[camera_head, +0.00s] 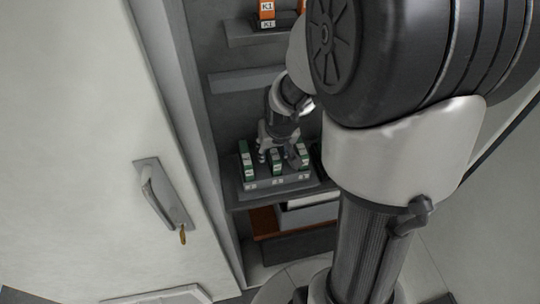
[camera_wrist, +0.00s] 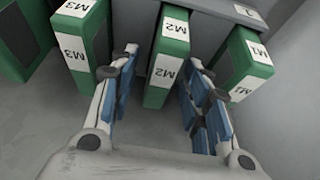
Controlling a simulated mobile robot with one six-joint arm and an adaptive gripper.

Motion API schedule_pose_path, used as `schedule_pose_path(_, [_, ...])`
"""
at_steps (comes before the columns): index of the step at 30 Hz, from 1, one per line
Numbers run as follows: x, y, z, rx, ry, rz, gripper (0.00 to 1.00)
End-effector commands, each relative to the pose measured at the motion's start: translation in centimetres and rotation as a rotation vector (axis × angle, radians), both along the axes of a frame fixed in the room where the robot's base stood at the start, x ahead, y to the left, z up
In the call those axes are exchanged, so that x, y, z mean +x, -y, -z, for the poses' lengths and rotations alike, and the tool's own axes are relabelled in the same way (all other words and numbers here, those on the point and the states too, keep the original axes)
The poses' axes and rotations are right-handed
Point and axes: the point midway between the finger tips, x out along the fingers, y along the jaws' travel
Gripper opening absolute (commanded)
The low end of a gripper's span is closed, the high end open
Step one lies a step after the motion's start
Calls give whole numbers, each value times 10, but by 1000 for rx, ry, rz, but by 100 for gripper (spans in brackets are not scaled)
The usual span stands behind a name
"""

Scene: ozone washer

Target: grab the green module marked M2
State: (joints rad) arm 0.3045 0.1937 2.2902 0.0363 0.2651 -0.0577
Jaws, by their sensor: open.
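The green module marked M2 (camera_wrist: 168,60) stands in the middle of a row in the wrist view, with white labels on its top and front. My gripper (camera_wrist: 160,95) is open, with one blue-padded finger on each side of M2. The left finger reaches into the gap between M3 and M2, the right finger into the gap between M2 and M1. Whether a pad touches M2 I cannot tell. In the head view my gripper (camera_head: 278,148) is over the rack, and M2 (camera_head: 277,163) shows below it.
Green modules M3 (camera_wrist: 80,38) and M1 (camera_wrist: 245,65) stand close on either side. The grey rack (camera_head: 280,183) sits on a shelf inside a cabinet. Another shelf (camera_head: 250,78) is above, and an orange K1 item (camera_head: 267,12) stands higher up. A door with a handle (camera_head: 160,195) is at left.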

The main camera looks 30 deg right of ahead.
Motion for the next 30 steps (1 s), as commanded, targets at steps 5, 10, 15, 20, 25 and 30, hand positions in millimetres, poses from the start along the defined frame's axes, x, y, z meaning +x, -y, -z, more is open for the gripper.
schedule_pose_path(5, [0, 0, 0, 0, 0, 0, 43])
schedule_pose_path(10, [0, 0, 3, 0, 0, 0, 43])
schedule_pose_path(15, [0, 0, 5, 0, 0, 0, 43])
schedule_pose_path(20, [0, 0, 5, 0, 0, 0, 43])
schedule_pose_path(25, [0, 0, 5, 0, 0, 0, 39])
schedule_pose_path(30, [0, 0, 5, 0, 0, 0, 28])
